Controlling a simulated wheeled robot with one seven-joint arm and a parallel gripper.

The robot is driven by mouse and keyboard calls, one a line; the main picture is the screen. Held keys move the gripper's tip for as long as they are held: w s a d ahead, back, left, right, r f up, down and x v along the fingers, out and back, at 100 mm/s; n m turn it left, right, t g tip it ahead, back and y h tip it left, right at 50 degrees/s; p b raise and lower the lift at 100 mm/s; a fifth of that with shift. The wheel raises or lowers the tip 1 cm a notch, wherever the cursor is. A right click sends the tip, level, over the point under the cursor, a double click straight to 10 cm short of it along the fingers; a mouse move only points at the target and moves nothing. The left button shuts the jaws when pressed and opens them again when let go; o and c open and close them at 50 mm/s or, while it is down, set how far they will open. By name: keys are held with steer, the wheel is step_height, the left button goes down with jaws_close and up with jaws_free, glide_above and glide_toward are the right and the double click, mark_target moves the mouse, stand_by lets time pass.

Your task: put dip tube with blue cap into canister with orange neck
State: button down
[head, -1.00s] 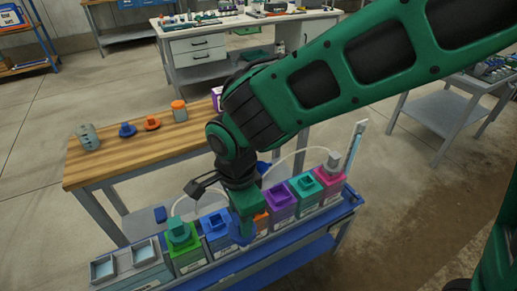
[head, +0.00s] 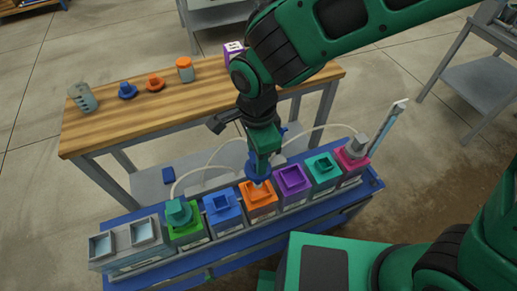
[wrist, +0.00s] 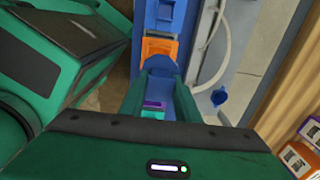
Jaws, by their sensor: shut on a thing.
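My gripper (head: 262,150) is shut on the blue cap (head: 256,172) of the dip tube, right above the canister with the orange neck (head: 258,205). A short pale piece of tube (head: 259,185) shows under the cap, at the orange opening. I cannot tell how deep the tube reaches. In the wrist view, the blue cap (wrist: 158,66) is between my fingers, and the orange canister (wrist: 160,46) shows just beyond it.
The blue-neck (head: 222,210) and purple-neck (head: 291,180) canisters stand close on either side. Green, teal and pink ones share the blue rack (head: 222,262). White hoses curve behind. A wooden bench (head: 150,118) with small parts stands behind.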

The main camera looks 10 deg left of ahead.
steer(key=shift+f, duration=4.65)
steer(key=c, duration=1.3)
jaws_free()
steer(key=shift+o, duration=0.2)
step_height(320, 180, up, 11)
steer(key=shift+d+f, duration=0.1)
